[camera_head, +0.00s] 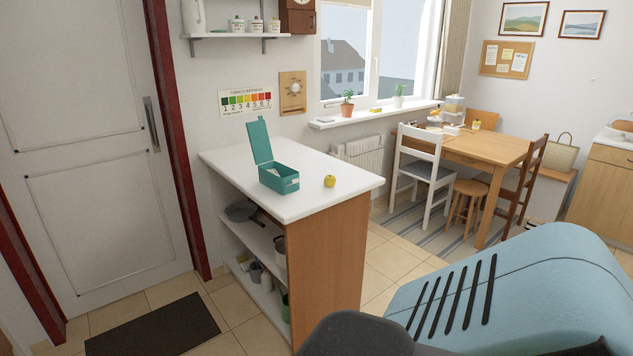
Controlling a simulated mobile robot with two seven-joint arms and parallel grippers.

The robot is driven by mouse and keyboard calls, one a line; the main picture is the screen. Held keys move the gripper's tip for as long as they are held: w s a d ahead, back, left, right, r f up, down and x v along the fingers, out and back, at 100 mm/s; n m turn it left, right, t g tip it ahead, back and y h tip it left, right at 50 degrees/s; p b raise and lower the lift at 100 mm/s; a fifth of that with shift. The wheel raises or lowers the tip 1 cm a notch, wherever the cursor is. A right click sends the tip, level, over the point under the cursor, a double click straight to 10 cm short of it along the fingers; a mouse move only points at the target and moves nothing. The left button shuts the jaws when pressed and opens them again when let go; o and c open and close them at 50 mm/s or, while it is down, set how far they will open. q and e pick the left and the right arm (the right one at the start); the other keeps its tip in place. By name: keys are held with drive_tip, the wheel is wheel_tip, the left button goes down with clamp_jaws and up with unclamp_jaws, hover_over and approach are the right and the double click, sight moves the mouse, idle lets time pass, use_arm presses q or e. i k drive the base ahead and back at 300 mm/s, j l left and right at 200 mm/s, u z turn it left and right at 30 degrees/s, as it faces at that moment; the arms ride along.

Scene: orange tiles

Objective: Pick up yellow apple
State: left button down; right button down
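A small yellow apple (330,181) sits on the white top of a kitchen counter (335,199), right of an open teal box. Nothing touches the apple. Neither of my grippers shows in the head view. A blue and dark grey part of my own body fills the lower right, with the counter beyond it.
The teal box (279,179) has its lid raised. Open shelves below the counter hold pans and pots. A dark mat (152,328) lies by the door (85,150). A wooden table (470,149) with chairs and a stool (467,190) stands at the right.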

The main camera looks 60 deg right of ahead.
sight(330, 181)
drive_tip(key=z, duration=1.95)
drive_tip(key=i+l+u, duration=0.1)
drive_tip(key=u, duration=0.25)
drive_tip(key=l+u, duration=0.15)
drive_tip(key=u, duration=0.2)
drive_tip(key=i+l+u, duration=0.15)
drive_tip(key=l, duration=0.15)
drive_tip(key=i+l+u, duration=0.1)
drive_tip(key=l, duration=0.15)
drive_tip(key=i+l+u, duration=0.15)
drive_tip(key=l, duration=0.15)
drive_tip(key=i+l, duration=0.15)
drive_tip(key=l, duration=0.4)
drive_tip(key=i+l+u, duration=0.1)
drive_tip(key=l, duration=0.4)
drive_tip(key=i+l+u, duration=0.1)
drive_tip(key=l, duration=0.45)
drive_tip(key=i+l, duration=0.1)
drive_tip(key=l, duration=0.45)
drive_tip(key=i+l+u, duration=0.1)
drive_tip(key=l, duration=0.45)
